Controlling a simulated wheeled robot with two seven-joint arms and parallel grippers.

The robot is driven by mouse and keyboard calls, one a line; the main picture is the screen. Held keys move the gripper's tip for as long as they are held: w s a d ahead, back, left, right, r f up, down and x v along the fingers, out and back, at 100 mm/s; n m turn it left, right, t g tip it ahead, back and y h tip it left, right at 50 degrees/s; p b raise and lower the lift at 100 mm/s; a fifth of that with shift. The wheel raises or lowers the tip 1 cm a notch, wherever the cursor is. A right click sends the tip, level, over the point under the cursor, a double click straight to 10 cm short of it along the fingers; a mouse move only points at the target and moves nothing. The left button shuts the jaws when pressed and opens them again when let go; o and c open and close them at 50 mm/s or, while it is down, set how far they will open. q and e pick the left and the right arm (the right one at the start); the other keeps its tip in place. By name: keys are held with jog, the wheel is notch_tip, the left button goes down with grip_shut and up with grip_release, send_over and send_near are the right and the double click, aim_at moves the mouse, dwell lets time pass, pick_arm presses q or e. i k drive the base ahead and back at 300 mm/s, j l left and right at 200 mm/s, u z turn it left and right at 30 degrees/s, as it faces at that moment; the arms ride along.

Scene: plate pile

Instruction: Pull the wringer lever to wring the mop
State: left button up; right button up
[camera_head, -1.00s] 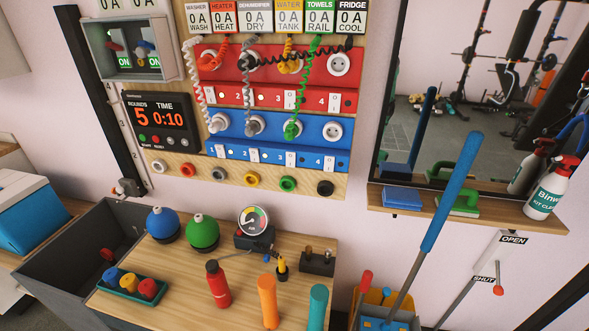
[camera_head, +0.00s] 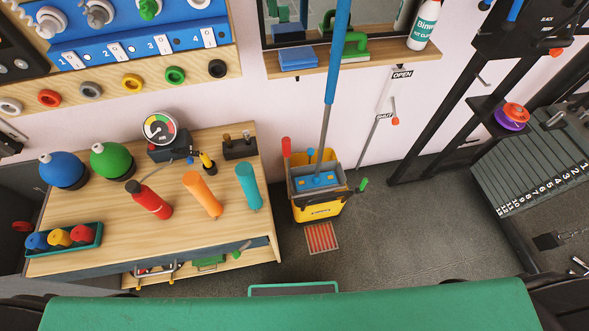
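The mop stands in the yellow bucket (camera_head: 320,211) on the floor, right of the wooden bench. Its long blue handle (camera_head: 337,50) rises out of the top of the picture, with a grey lower shaft. A grey wringer with a blue part (camera_head: 315,181) sits on the bucket around the foot of the mop. An upright red-handled lever (camera_head: 286,148) is at the bucket's left side, and a short green grip (camera_head: 363,184) sticks out at its right. I cannot tell for sure which one works the wringer. Neither gripper is in view.
The wooden bench (camera_head: 120,215) holds bottles and a gauge. A shelf (camera_head: 380,62) is above the bucket. A weight stack (camera_head: 530,175) is at the right. A wide green surface (camera_head: 290,312) crosses the bottom. Floor right of the bucket (camera_head: 420,225) is clear.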

aim_at(286, 141)
jog(key=i+l+u, duration=0.2)
jog(key=l, duration=0.65)
jog(key=l+u, duration=0.15)
jog(key=l, duration=0.75)
jog(key=l+u, duration=0.2)
jog(key=l, duration=0.65)
jog(key=k+l+u, duration=0.2)
jog(key=l, duration=0.7)
jog(key=l+u, duration=0.15)
jog(key=l, duration=0.75)
